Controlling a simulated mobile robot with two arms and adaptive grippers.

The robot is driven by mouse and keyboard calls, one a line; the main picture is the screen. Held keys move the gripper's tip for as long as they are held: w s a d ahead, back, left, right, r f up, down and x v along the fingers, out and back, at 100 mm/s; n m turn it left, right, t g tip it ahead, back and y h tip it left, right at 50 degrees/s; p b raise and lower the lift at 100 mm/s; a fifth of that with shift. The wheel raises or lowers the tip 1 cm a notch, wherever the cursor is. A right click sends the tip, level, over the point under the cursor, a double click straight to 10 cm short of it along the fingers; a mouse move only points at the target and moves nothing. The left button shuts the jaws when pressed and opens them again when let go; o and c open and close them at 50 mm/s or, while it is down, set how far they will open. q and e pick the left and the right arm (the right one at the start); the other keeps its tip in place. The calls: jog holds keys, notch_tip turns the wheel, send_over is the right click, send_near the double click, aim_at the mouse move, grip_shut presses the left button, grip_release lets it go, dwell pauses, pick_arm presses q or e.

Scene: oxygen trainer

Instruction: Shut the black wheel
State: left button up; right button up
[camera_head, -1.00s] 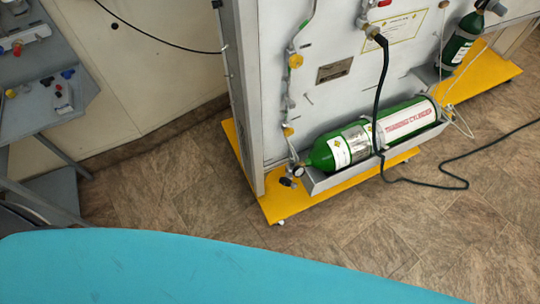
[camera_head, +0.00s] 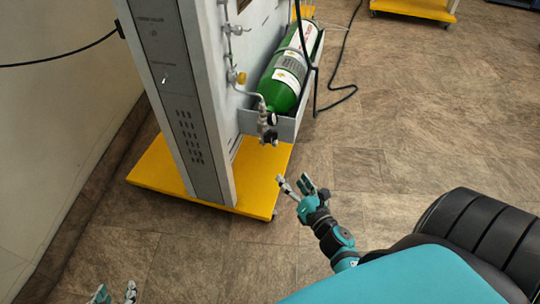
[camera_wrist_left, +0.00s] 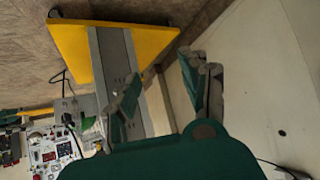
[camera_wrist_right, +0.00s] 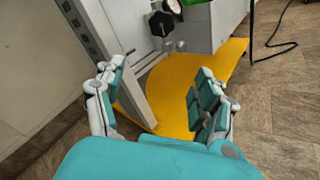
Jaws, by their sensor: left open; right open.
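The black wheel (camera_wrist_right: 162,24) shows at the top of the right wrist view, below a round gauge (camera_wrist_right: 173,6). In the head view the black wheel (camera_head: 269,137) is small, at the valve end of the green cylinder (camera_head: 281,90). My right gripper (camera_head: 302,184) is open and empty, in front of the trainer and apart from the wheel. In the right wrist view the wheel lies beyond the open fingers (camera_wrist_right: 160,72). My left gripper (camera_head: 116,295) is at the bottom left of the head view, open and empty, far from the wheel.
The trainer's grey upright (camera_head: 180,110) stands on a yellow base (camera_head: 150,172) left of the cylinder. The cylinder lies in a grey tray (camera_head: 287,128). A black hose (camera_head: 335,101) trails onto the floor. The brown floor on the right is largely clear.

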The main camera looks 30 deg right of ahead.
jog(key=d+r+n+t+b, duration=0.1)
jog(key=d+n+b, duration=0.1)
jog(key=n, duration=0.1)
send_near(271, 138)
jog(key=w, duration=0.5)
jog(key=w+d, duration=0.1)
jog(key=w, duration=0.3)
jog(key=shift+w+d+f, duration=0.1)
jog(key=shift+d, duration=0.15)
pick_arm(q)
jog(key=shift+w+d+r+t+h, duration=0.15)
jog(key=shift+r+t, duration=0.2)
jog(key=shift+r, duration=0.4)
jog(key=shift+w+d+r+t+h, duration=0.1)
jog(key=shift+r+t, duration=0.3)
jog(key=shift+r, duration=0.4)
jog(key=shift+w+d+r+t+h, duration=0.15)
jog(key=shift+r+t, duration=0.2)
jog(key=shift+r, duration=0.4)
pick_arm(e)
jog(key=shift+w+d+n, duration=0.1)
jog(key=shift+w+n, duration=0.2)
jog(key=shift+w, duration=0.25)
pick_arm(q)
jog(key=shift+s, duration=0.1)
pick_arm(e)
jog(key=c, duration=1.2)
jog(key=shift+o, duration=0.2)
